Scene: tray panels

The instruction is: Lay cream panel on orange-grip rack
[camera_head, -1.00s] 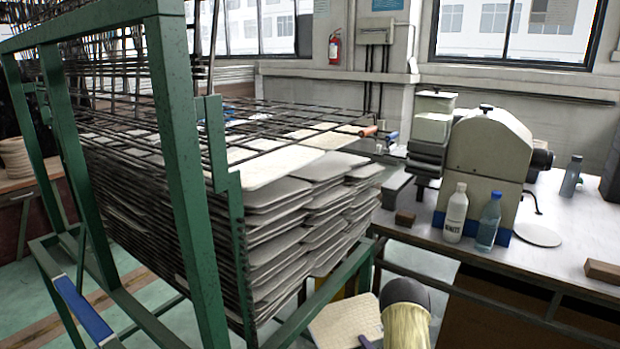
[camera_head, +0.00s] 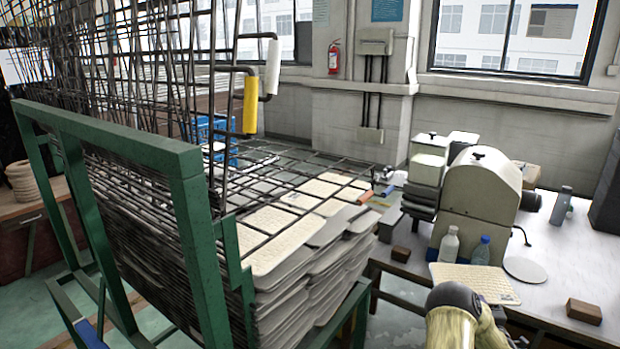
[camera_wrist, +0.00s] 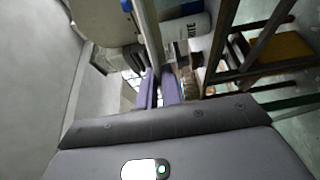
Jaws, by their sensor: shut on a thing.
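A cream panel (camera_head: 475,280) with a fine textured face is held out over the near edge of the workbench, in front of the bottles. In the wrist view it looks like a pale strip seen edge-on (camera_wrist: 150,35). My gripper (camera_wrist: 158,74) has purple fingers, shut on that panel's edge; my forearm hides them in the head view. The orange grip (camera_head: 365,196) is at the right end of a lowered wire rack, left of the panel and apart from it. Cream panels (camera_head: 275,240) show among the wires; their exact layer is unclear.
Raised racks with yellow (camera_head: 250,105) and white (camera_head: 272,68) grips stand at the left. A green frame (camera_head: 195,215) borders the stack. Bottles (camera_head: 449,244), a machine (camera_head: 478,205) and a brown block (camera_head: 584,311) stand on the bench.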

